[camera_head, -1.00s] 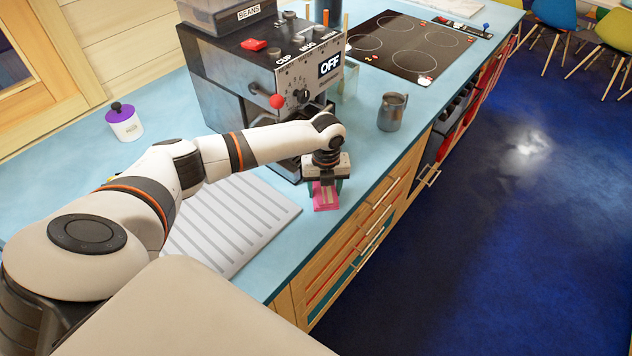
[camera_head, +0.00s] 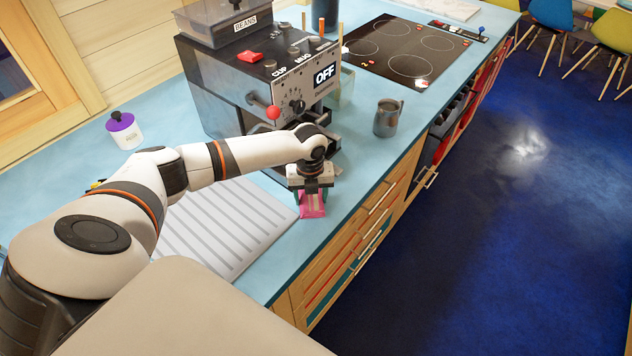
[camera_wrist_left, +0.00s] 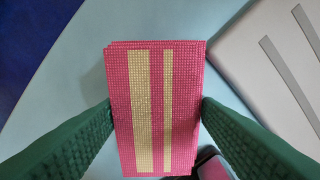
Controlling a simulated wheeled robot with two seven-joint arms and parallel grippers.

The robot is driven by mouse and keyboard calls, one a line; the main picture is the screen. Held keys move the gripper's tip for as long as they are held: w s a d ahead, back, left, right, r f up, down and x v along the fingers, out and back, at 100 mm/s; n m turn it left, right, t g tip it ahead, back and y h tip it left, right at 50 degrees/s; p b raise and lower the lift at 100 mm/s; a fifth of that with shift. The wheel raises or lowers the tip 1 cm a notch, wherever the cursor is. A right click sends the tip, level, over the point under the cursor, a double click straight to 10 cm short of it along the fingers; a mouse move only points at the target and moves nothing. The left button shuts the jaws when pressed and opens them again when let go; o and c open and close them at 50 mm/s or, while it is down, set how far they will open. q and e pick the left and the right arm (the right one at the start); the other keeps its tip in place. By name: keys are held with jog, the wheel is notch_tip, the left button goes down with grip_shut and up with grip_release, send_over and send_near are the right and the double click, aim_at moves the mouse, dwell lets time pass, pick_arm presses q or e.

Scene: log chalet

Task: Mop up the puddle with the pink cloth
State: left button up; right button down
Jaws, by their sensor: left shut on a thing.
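The pink cloth (camera_head: 313,207) is a folded pad with two pale yellow stripes, seen from above in the left wrist view (camera_wrist_left: 154,110). My left gripper (camera_head: 311,196) has its green fingers pressed on both sides of the cloth; the fingers also show in the left wrist view (camera_wrist_left: 155,118). The cloth is at the blue counter (camera_head: 347,194), in front of the coffee machine and right of the draining board. Whether it touches the counter I cannot tell. I cannot make out a puddle; the arm and gripper hide part of the counter. My right gripper is not in view.
The coffee machine (camera_head: 215,92) stands close behind the gripper. A ribbed white draining board (camera_head: 225,225) lies to the left. A metal jug (camera_head: 386,119) and a hob (camera_head: 408,48) are farther along. A purple-lidded jar (camera_head: 124,131) stands at the left.

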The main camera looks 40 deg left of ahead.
aim_at(327, 202)
pick_arm(q)
jog(key=shift+w+d, duration=0.3)
jog(key=shift+d, duration=0.15)
jog(key=shift+w+d+r+b, duration=0.1)
jog(key=shift+w+d+b, duration=0.45)
jog(key=shift+w+d, duration=0.6)
jog(key=shift+s+a+p, duration=0.3)
jog(key=shift+s+a, duration=0.05)
jog(key=shift+s+a+p, duration=0.3)
jog(key=shift+s+a, duration=0.25)
jog(key=shift+a, duration=0.05)
notch_tip(327, 202, up, 7)
jog(key=p, duration=0.6)
jog(key=shift+p, duration=0.3)
